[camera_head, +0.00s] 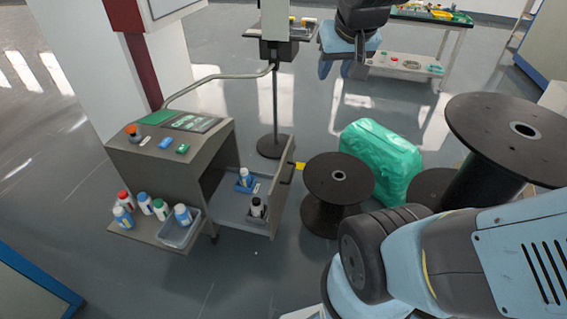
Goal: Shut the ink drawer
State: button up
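The ink drawer (232,207) is pulled out to the right of a grey cabinet (158,160) at centre left. Inside stand a blue-and-white bottle (244,180) and a dark-capped bottle (256,207). The end of my arm hangs at the top, behind and right of the drawer and clear of it in the picture. My gripper (345,68) seems to be at this end. Its fingers are too unclear to show whether it is open or shut.
Several bottles and a grey bin (180,232) sit on the cabinet's left shelf. A black spool (338,195) and a green wrapped bundle (381,160) stand right of the drawer. A stand (274,110) rises behind it. The floor before the drawer is clear.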

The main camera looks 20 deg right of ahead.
jog(key=w+d+f+m+t, duration=0.1)
jog(key=w+d+f, duration=0.1)
jog(key=w+f, duration=0.55)
jog(key=w+d+f+m+t, duration=0.1)
jog(key=w+d+f, duration=0.25)
jog(key=w, duration=0.65)
jog(key=w+d+f+m+t, duration=0.1)
jog(key=w+f, duration=0.6)
jog(key=w, duration=0.2)
jog(key=m+t+y, duration=0.5)
jog(key=m+t, duration=0.2)
jog(key=m, duration=0.2)
send_near(292, 173)
jog(key=x, duration=1)
jog(key=shift+w+d+f, duration=0.1)
jog(key=shift+w+f, duration=0.15)
jog(key=shift+f, duration=0.15)
grip_shut()
